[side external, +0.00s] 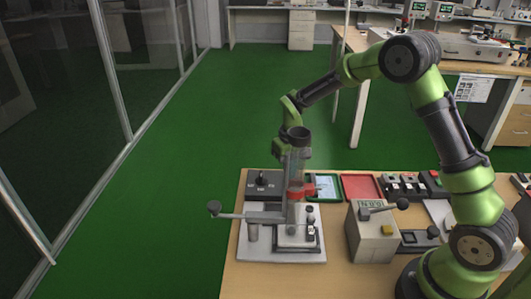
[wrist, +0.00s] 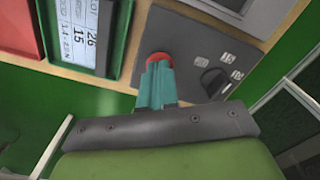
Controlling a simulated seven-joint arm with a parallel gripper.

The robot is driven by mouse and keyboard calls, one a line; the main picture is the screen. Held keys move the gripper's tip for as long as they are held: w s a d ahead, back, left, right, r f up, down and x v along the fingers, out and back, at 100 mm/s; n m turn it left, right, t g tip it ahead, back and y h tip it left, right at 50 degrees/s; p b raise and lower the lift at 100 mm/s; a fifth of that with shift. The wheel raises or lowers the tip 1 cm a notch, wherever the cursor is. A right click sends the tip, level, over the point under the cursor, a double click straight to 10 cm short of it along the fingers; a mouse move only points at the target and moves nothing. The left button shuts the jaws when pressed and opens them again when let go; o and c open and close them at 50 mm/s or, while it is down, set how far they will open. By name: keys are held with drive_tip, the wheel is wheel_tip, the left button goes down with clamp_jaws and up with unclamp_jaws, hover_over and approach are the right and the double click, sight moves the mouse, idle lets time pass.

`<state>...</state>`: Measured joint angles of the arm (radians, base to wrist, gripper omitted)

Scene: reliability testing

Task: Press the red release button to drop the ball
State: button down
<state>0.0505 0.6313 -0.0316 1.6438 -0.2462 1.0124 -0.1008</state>
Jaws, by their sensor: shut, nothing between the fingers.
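The red release button (wrist: 159,59) is on a dark grey control panel (wrist: 190,42) in the wrist view. My gripper (wrist: 157,75) has its teal fingers shut and empty, with the tips right at the button and covering part of it. I cannot tell whether they touch it. In the side view the panel (side external: 250,188) lies behind a test stand with an upright clear tube (side external: 297,165). My gripper and the button are hidden there behind the tube. I cannot make out the ball in either view.
The stand's base plate (side external: 262,251) and lever knob (side external: 214,208) are at the table's left. A grey box with a lever (side external: 371,238) stands right of the stand. Bare table lies in front.

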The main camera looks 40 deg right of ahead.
idle(0.6)
drive_tip(key=shift+r, duration=3.5)
drive_tip(key=shift+f, duration=0.2)
drive_tip(key=shift+s+a+f, duration=0.2)
drive_tip(key=shift+s+a, duration=0.05)
drive_tip(key=shift+s, duration=0.45)
drive_tip(key=s+a+r+t+y, duration=0.1)
drive_tip(key=s+a+r+t, duration=0.2)
drive_tip(key=s+r, duration=0.4)
drive_tip(key=s+a+r+m+t+y, duration=0.1)
drive_tip(key=s+a+r+t, duration=0.2)
drive_tip(key=s+r, duration=0.4)
drive_tip(key=s+t, duration=0.1)
drive_tip(key=s, duration=0.6)
drive_tip(key=shift+r, duration=0.15)
